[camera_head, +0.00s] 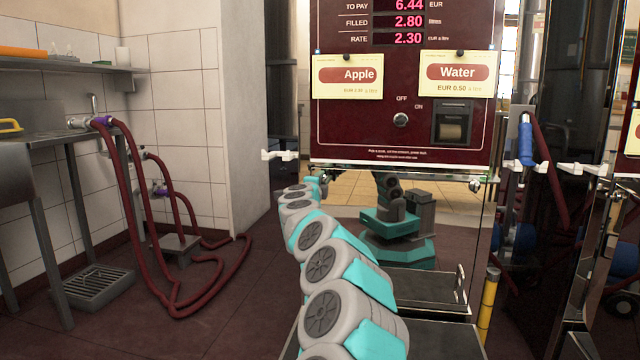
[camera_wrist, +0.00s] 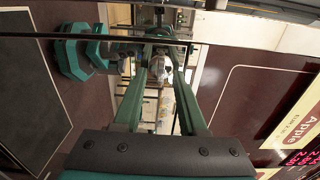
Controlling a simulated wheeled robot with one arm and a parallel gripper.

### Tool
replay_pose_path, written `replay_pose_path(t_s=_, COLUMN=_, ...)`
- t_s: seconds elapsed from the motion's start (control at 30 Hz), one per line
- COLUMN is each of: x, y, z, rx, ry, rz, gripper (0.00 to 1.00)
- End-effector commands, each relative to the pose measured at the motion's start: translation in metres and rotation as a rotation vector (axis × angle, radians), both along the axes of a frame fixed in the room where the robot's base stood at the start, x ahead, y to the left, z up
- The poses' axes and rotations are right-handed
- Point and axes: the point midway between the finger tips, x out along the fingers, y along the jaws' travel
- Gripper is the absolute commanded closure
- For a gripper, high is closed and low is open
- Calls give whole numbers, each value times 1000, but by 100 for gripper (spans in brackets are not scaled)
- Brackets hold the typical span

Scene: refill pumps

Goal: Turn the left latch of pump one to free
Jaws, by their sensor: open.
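Pump one (camera_head: 408,130) has a dark red front with Apple and Water cards, above a shiny lower panel (camera_head: 425,290) that mirrors my body. My arm reaches to the lower left corner of the red front in the head view, and its end covers that corner. The left latch cannot be made out clearly there. A small metal latch (camera_head: 474,184) shows at the right corner. In the wrist view my gripper (camera_wrist: 160,48) is open, its two green fingers apart at the panel's edge. A small grey shape shows between them; I cannot tell whether it is the latch or a reflection.
A white holder (camera_head: 280,155) sticks out left of the pump. A blue nozzle (camera_head: 526,142) hangs at its right. A yellow post (camera_head: 488,303) stands at the lower right. Red hoses (camera_head: 175,290) lie on the floor at left, beside a steel sink table (camera_head: 50,140).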

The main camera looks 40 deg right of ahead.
Motion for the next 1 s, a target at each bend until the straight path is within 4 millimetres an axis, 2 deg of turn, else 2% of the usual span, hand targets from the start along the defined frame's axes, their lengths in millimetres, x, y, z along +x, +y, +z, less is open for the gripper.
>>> replay_pose_path(t_s=0.27, x=-5, y=6, z=-1, rx=2, ry=1, rz=1, gripper=59)
replay_pose_path(t_s=0.7, x=-36, y=43, z=0, rx=1, ry=0, rz=5, gripper=59)
replay_pose_path(t_s=1.0, x=-49, y=58, z=0, rx=1, ry=0, rz=2, gripper=59)
